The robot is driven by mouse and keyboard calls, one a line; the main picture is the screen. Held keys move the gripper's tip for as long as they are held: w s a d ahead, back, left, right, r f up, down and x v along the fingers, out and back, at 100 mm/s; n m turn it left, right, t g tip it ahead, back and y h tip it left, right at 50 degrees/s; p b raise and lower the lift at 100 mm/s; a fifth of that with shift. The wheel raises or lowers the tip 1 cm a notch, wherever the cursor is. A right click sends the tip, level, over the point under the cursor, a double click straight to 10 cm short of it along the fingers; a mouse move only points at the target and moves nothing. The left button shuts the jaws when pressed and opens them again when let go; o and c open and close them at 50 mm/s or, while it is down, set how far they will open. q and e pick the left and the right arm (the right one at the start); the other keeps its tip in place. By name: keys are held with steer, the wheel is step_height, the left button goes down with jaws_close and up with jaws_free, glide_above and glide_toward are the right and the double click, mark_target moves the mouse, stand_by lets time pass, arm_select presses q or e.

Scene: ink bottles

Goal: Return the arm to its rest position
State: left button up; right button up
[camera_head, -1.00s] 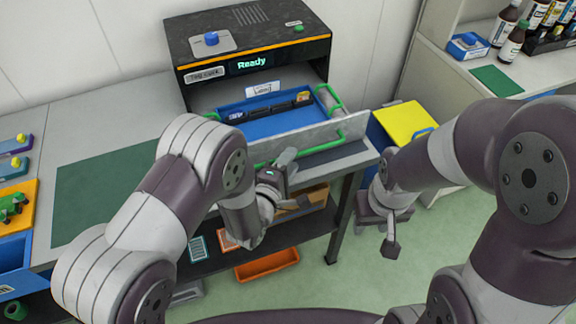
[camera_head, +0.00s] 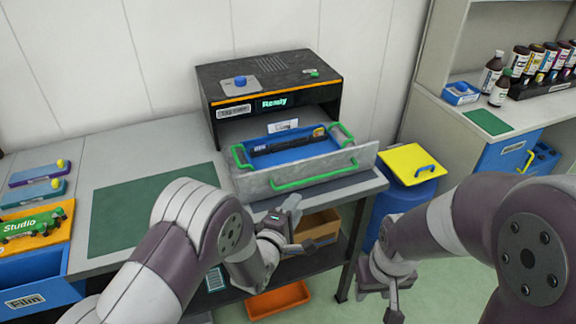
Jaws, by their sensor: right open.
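My left arm comes in from the lower left. Its gripper (camera_head: 292,228) hangs in front of the worktable's front edge, below the grey drawer front. Its fingers stand apart with nothing seen between them. My right arm comes in from the right. Its gripper (camera_head: 384,292) points down over the floor, right of the table leg, and is open and empty. Neither gripper touches an object that I can see.
A black machine reading "Ready" (camera_head: 270,95) stands on the table, its blue tray (camera_head: 288,152) pulled out behind green handles. A yellow-lidded blue bin (camera_head: 412,163) stands right of the table. An orange bin (camera_head: 278,300) lies below. The green mat (camera_head: 135,210) is bare.

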arm_select(q)
steer(key=s+a+f+m+g+y, duration=0.5)
steer(key=s+a+f+m+g, duration=0.35)
steer(key=s+m, duration=0.2)
steer(key=s+a+r+m+g+y+p, duration=0.2)
steer(key=s+a+r+m+g+p, duration=0.1)
steer(key=s+a+r, duration=0.9)
steer(key=shift+a+r+m+g+y, duration=0.35)
steer(key=shift+a+r+g, duration=0.4)
steer(key=shift+a, duration=0.45)
